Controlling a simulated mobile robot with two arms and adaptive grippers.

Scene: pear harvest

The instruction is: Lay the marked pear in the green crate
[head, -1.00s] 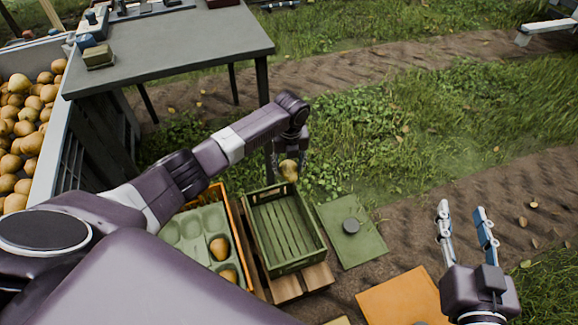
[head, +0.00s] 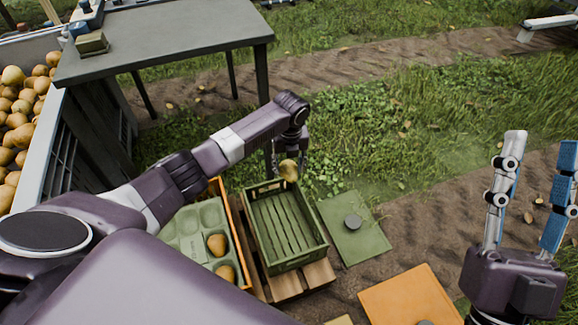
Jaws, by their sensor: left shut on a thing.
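The green crate (head: 291,262) is slatted and empty, and sits on a wooden pallet. My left gripper (head: 287,168) is shut on a yellow-brown pear (head: 289,170) and holds it above the far end of the crate. Any mark on this pear is too small to make out. My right gripper (head: 532,195) is open and empty at the right, well apart from the crate.
An orange crate (head: 236,235) with a moulded tray holding two pears stands left of the green crate. A green lid (head: 370,240) and an orange lid (head: 385,300) lie on the ground. A grey table (head: 170,45) and a pear-filled bin (head: 50,125) stand at left.

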